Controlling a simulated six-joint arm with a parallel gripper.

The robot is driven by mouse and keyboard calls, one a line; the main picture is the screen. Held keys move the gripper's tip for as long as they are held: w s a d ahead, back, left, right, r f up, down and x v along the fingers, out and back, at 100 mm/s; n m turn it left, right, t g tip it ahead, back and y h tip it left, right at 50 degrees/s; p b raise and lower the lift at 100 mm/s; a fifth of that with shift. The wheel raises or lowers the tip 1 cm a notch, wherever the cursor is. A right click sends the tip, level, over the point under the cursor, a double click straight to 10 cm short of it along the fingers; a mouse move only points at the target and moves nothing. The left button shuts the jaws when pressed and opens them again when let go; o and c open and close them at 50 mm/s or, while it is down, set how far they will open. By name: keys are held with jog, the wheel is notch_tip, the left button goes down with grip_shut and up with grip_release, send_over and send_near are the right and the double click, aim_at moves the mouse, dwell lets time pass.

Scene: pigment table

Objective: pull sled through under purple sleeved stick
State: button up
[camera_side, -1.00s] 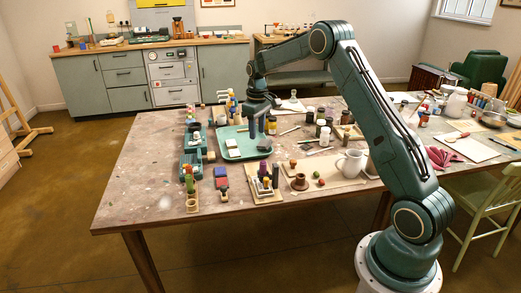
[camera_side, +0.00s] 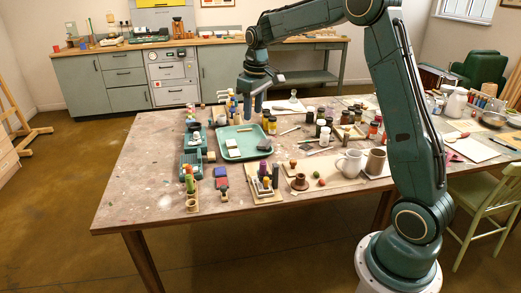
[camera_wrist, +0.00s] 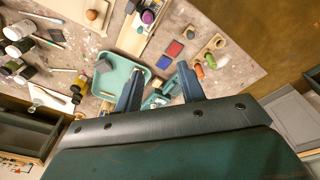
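My gripper (camera_side: 252,113) hangs above the back edge of the teal tray (camera_side: 257,153). In the wrist view its two fingers (camera_wrist: 158,88) are apart, with nothing held between them. A stick with a purple sleeve or top (camera_side: 264,170) stands on a wooden board at the front of the table, well in front of my gripper; a purple top also shows in the wrist view (camera_wrist: 148,16). I cannot tell for certain which thing is the sled. A small pale block (camera_side: 232,144) lies on the tray.
Teal equipment (camera_side: 190,165) stands left of the tray.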

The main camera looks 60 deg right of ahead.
jog(key=shift+s+a+r, duration=0.4)
jog(key=shift+a+r, duration=0.15)
jog(key=shift+r, duration=0.1)
jog(key=shift+s+a+r, duration=0.4)
jog(key=shift+a+r, duration=0.1)
jog(key=shift+r, duration=0.15)
jog(key=w+d+f, duration=0.2)
jog(key=d+f, duration=0.3)
jog(key=f, duration=0.2)
jog(key=w+d+f+g, duration=0.1)
jog(key=d+f, duration=0.3)
jog(key=f, duration=0.4)
jog(key=shift+w+d+f+g+y, duration=0.2)
jog(key=shift+w+d+g+y, duration=0.15)
jog(key=shift+w, duration=0.35)
jog(key=shift+f, duration=6.85)
jog(key=shift+c, duration=0.5)
grip_shut()
